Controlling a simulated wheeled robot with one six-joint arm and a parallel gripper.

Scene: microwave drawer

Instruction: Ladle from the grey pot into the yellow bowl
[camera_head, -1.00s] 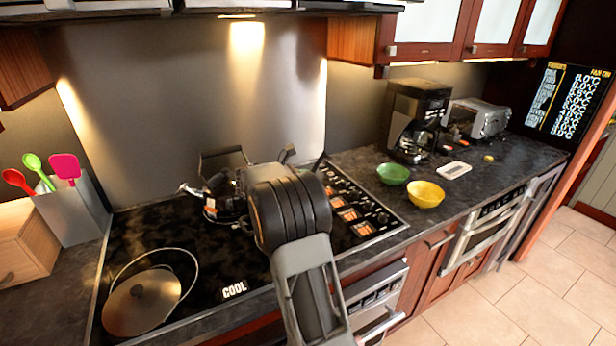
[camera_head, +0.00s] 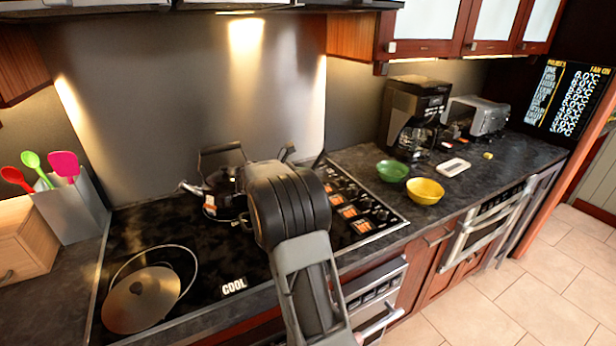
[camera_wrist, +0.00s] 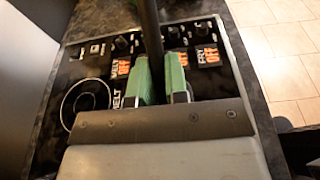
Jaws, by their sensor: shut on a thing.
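The yellow bowl (camera_head: 425,192) stands upright on the dark counter at the right in the head view. In the wrist view my gripper (camera_wrist: 162,80) has its two green fingers shut on a dark upright rod (camera_wrist: 150,25), which looks like the ladle's handle. The ladle's scoop end is not in view. In the head view my arm hides my fingertips. A dark pot-like thing (camera_head: 222,190) stands on the hob just behind my wrist, partly hidden. I cannot tell for sure that it is the grey pot.
A green bowl (camera_head: 393,172) stands just behind and left of the yellow one. A coffee maker (camera_head: 412,115) and toaster oven (camera_head: 478,117) stand behind them. A round lid (camera_head: 142,299) lies at the hob's front left. A utensil holder (camera_head: 72,210) stands far left.

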